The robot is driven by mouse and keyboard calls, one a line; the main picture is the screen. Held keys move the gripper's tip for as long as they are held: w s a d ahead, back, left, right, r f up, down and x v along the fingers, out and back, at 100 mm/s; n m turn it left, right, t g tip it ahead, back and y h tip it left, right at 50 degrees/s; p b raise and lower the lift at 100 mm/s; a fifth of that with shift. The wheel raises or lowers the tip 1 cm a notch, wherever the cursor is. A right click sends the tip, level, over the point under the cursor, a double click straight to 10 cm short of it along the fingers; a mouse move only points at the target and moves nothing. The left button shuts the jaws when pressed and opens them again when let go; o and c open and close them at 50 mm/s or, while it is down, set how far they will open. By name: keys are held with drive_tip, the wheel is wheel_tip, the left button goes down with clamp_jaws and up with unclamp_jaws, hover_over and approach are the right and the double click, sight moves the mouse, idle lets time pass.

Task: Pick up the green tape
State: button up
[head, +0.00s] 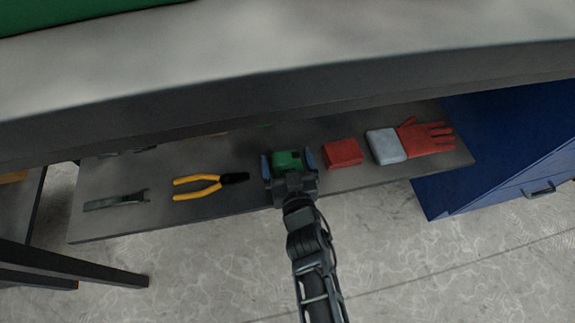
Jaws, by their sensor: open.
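The green tape (287,160) lies on a grey shelf (240,202) under the tabletop, near the middle of the head view. My gripper (288,163) is open, with one finger to the left and one to the right of the green tape. Its palm hides the tape's near side. I cannot tell whether the fingers touch it or how high they are above the shelf.
Yellow-handled pliers (200,187) and a wrench (117,201) lie left of the tape. A red block (343,153) and a red-and-white glove (425,138) lie right. The thick tabletop edge (330,85) overhangs the shelf. A blue cabinet (500,170) stands at right.

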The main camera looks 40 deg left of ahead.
drive_tip(key=shift+w+a, duration=0.3)
drive_tip(key=shift+a, duration=0.1)
drive_tip(key=c, duration=1.2)
drive_tip(key=shift+o, duration=0.2)
